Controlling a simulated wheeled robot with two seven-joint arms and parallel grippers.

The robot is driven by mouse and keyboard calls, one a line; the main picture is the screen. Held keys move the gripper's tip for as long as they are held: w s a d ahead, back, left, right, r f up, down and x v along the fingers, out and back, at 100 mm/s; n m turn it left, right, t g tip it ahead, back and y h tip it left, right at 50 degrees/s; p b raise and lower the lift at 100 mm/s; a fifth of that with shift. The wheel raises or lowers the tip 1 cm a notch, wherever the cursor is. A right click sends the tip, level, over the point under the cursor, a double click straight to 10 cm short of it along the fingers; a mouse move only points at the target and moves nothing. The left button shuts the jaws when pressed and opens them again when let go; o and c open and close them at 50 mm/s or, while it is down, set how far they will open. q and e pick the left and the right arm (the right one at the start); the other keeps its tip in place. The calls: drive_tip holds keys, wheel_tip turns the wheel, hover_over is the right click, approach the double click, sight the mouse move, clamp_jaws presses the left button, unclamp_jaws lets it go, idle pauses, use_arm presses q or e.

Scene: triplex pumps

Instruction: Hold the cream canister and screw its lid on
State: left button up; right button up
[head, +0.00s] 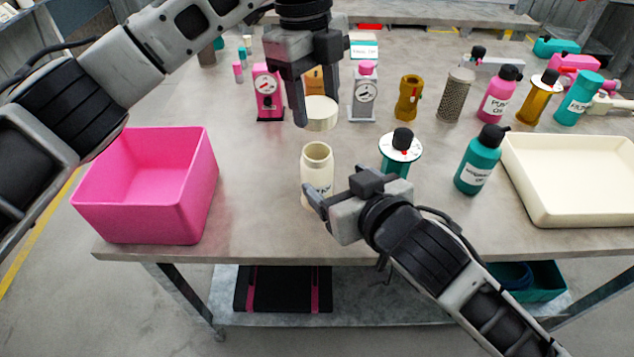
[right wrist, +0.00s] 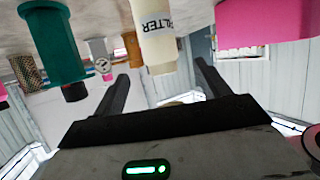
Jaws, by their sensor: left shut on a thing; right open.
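The cream canister (head: 317,162) stands upright and open-mouthed on the table near its front edge. In the right wrist view the canister (right wrist: 153,45) appears upside down, with dark lettering. My left gripper (head: 318,112) is shut on the cream lid (head: 321,116) and holds it above the canister's mouth, with a clear gap between them. My right gripper (head: 332,192) is open beside the canister's lower part. In the right wrist view its fingers lie to either side of the canister, and I cannot tell whether they touch it. The right gripper hides part of the canister's lower side.
A pink bin (head: 147,195) stands at the left and a cream tray (head: 575,185) at the right. A teal dial-topped container (head: 400,150) and a teal bottle (head: 478,162) stand right of the canister. Behind are pink (head: 268,95) and grey (head: 364,95) dial devices.

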sight(324, 171)
drive_tip(key=x, duration=0.8)
drive_tip(key=shift+w+a+f, duration=0.15)
drive_tip(key=shift+w+f, duration=0.05)
drive_tip(key=shift+w, duration=0.1)
drive_tip(key=c, duration=1.5)
use_arm(q)
drive_tip(key=shift+f, duration=2.5)
use_arm(e)
drive_tip(key=shift+o, duration=0.2)
use_arm(q)
drive_tip(key=shift+f, duration=0.9)
drive_tip(key=shift+f, duration=0.6)
